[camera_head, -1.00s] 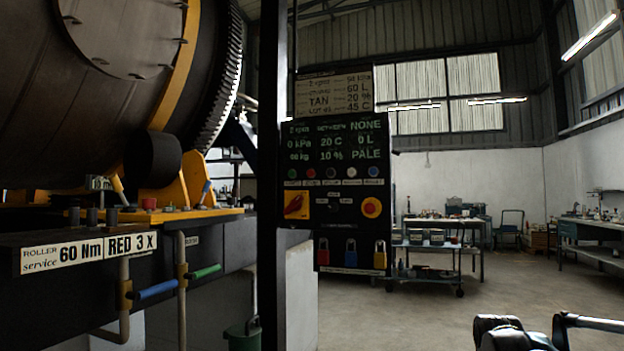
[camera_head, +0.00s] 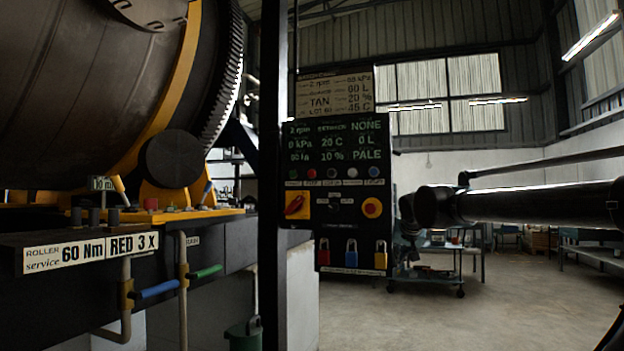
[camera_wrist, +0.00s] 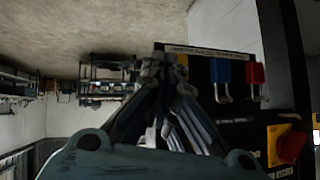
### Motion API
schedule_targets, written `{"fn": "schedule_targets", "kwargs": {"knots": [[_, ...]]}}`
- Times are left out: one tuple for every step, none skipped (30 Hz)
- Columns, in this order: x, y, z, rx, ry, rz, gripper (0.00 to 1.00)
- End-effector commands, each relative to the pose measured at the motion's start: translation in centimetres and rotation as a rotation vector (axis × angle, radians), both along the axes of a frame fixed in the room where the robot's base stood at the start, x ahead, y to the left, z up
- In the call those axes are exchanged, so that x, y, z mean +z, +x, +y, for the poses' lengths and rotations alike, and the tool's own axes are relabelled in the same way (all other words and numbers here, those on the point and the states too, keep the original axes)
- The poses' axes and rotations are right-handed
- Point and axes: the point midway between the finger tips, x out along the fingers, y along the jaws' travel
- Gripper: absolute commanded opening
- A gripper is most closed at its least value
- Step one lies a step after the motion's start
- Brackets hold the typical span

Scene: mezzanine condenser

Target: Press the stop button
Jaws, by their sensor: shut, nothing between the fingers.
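The dark control panel (camera_head: 338,190) stands behind a black post in the head view. It has a row of small buttons with a red one (camera_head: 312,173) among them; their labels are unreadable. Lower right is a round red button (camera_head: 372,208) on a yellow ground. Lower left is a red-and-yellow switch (camera_head: 295,205), also at the right of the upside-down wrist view (camera_wrist: 288,147). My gripper (camera_wrist: 163,62) is shut and empty, with its fingertips in front of the panel's padlock edge in the wrist view. The fingers and wrist hide the round red button there.
Red, blue and yellow padlocks (camera_head: 351,253) hang under the panel. A big drum (camera_head: 90,90) on rollers fills the left, with a bench and pipe handles before it. A cart (camera_head: 440,262) stands behind my arm. The floor right of the panel is open.

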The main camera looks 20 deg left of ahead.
Motion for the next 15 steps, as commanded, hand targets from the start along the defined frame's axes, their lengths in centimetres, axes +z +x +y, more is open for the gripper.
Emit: {"fn": "schedule_targets", "kwargs": {"knots": [[1.9, 1.2, 2.1, 0.017, 0.025, -0.03, 0.0], [3.0, 1.9, 3.2, 0.023, 0.043, -0.049, 0.0], [4.5, 2.7, 4.8, 0.035, 0.066, -0.074, 0.0], [5.5, 3.3, 6.0, 0.044, 0.085, -0.091, 0.0], [6.6, 3.8, 7.2, 0.053, 0.103, -0.108, 0.0], [8.0, 4.5, 8.8, 0.065, 0.129, -0.13, 0.0], [9.1, 4.9, 10.1, 0.076, 0.149, -0.146, 0.0], [10.1, 5.3, 11.4, 0.086, 0.169, -0.161, 0.0], [11.5, 5.8, 13.1, 0.102, 0.196, -0.181, 0.0], [12.5, 6.1, 14.4, 0.112, 0.218, -0.194, 0.0], [13.5, 6.4, 15.8, 0.125, 0.239, -0.209, 0.0], [14.8, 6.7, 17.5, 0.141, 0.268, -0.226, 0.0], [15.8, 6.9, 18.9, 0.156, 0.29, -0.237, 0.0], [16.8, 7.1, 20.3, 0.169, 0.312, -0.25, 0.0], [18.1, 7.2, 22.1, 0.188, 0.342, -0.263, 0.0]]}}
